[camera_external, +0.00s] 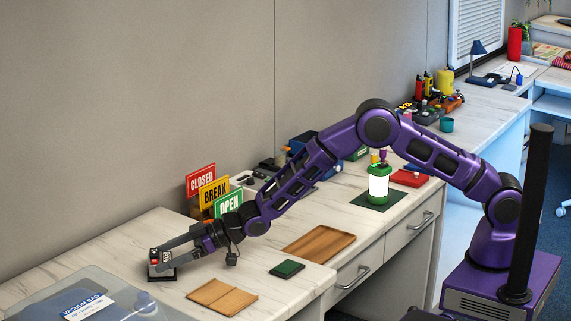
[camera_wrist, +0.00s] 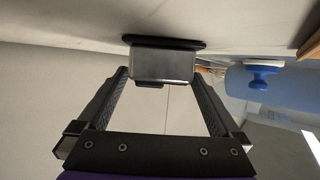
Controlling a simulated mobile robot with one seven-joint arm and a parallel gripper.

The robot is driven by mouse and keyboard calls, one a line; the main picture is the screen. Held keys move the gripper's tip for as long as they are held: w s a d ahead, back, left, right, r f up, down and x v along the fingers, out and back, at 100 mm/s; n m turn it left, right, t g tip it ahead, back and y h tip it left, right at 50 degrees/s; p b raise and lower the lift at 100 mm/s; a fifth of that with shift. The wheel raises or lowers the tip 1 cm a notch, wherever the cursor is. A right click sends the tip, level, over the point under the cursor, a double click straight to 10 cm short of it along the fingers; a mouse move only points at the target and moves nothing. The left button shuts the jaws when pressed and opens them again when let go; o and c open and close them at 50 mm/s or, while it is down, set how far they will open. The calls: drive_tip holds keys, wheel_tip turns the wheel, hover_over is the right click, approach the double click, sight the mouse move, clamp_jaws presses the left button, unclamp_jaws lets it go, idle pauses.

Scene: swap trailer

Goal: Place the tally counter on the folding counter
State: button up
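A small dark device (camera_external: 160,265) with a red spot and pale markings, apparently the tally counter, rests on the pale marbled counter (camera_external: 105,245) at the left. In the wrist view a dark-rimmed block with a grey metallic face (camera_wrist: 164,64) appears to be the same device. My gripper (camera_external: 168,254) reaches low over the counter to it. In the wrist view my gripper (camera_wrist: 160,76) has its fingers spread, with the tips near either side of the block; contact is not clear. Which surface is the folding counter cannot be told for sure.
A clear vacuum bag (camera_external: 88,300) lies in front left. CLOSED, BREAK and OPEN signs (camera_external: 214,192) stand behind my gripper. A wooden folded board (camera_external: 222,297), a green pad (camera_external: 287,268), a wooden tray (camera_external: 318,246) and a lit green lantern (camera_external: 379,187) are to the right.

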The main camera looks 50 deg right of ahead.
drive_tip(key=shift+r+p, duration=0.2)
drive_tip(key=shift+p, duration=0.1)
drive_tip(key=v, duration=1.2)
